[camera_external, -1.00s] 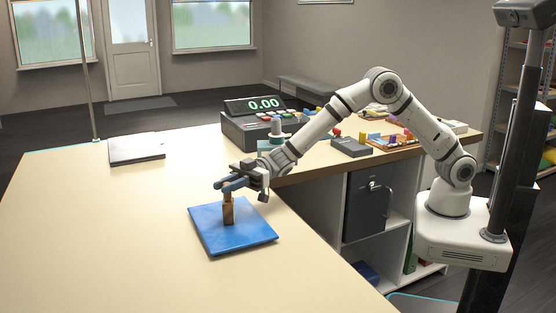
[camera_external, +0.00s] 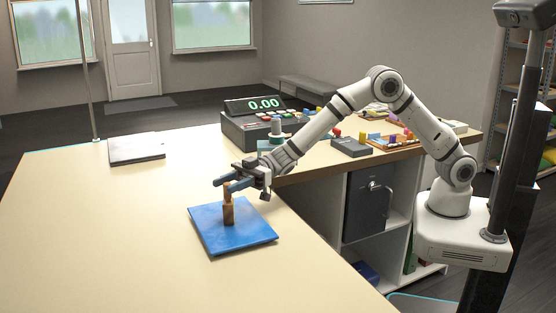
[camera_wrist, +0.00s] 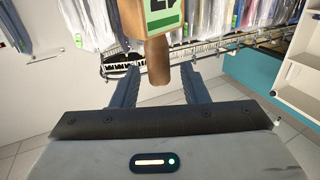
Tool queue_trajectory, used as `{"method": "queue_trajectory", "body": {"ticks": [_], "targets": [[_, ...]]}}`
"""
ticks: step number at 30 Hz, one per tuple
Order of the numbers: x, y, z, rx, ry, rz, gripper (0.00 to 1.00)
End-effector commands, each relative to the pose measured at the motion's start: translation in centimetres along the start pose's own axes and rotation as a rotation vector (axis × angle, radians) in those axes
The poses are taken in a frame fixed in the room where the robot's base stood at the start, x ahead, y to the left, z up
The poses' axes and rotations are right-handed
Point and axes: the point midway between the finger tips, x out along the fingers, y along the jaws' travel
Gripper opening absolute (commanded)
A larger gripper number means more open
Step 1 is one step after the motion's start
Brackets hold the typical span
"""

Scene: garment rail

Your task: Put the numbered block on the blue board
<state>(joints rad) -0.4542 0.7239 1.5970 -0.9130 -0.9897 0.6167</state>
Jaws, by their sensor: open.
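The numbered block (camera_external: 228,212) is brown and stands upright on the blue board (camera_external: 251,236), with a narrower upper part.
A dark flat tablet-like slab (camera_external: 136,149) lies at the back left of the table. A till (camera_external: 262,126) reading 0.00 stands behind my gripper. Small coloured items (camera_external: 392,138) sit on the side counter. The table left of the board is bare.

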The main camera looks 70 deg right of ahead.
Motion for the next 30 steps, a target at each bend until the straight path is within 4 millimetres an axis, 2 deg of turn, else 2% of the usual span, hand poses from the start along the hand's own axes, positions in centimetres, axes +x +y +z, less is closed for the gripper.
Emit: {"method": "queue_trajectory", "body": {"ticks": [9, 15, 19, 26, 30], "targets": [[-6.9, 0.2, 0.2, 0.0, 0.001, 0.004, 0.4], [-10.1, 0.1, 0.1, 0.0, 0.0, 0.003, 0.4], [-11.1, 0.1, 0.1, 0.0, 0.0, 0.001, 0.4], [-11.3, 0.0, 0.0, 0.0, 0.0, 0.001, 0.4], [-12.3, 1.3, -0.8, -0.016, -0.03, 0.075, 0.4]]}}
